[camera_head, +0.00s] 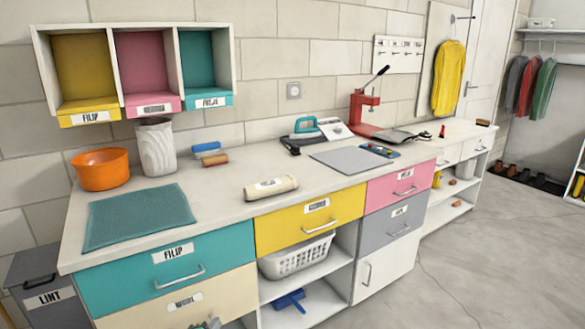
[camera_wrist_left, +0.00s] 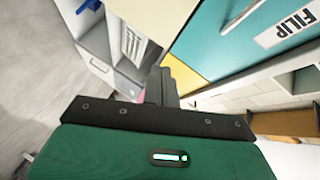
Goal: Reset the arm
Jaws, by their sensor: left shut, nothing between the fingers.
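My left gripper (camera_head: 209,323) shows only as a small grey and teal tip at the bottom edge of the head view, in front of the beige drawer (camera_head: 180,308). In the left wrist view its dark fingers (camera_wrist_left: 168,86) are together with nothing between them, beyond my green wrist housing. The teal drawer labelled FILIP (camera_head: 172,268) is above it and also shows in the wrist view (camera_wrist_left: 235,35). My right gripper is in neither view.
The counter (camera_head: 230,205) holds an orange bowl (camera_head: 101,169), a teal mat (camera_head: 139,215), a white vase (camera_head: 155,147) and a rolled item (camera_head: 270,187). A white basket (camera_head: 297,258) sits on the shelf below. A LINT bin (camera_head: 45,290) stands left. Open floor (camera_head: 465,265) lies right.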

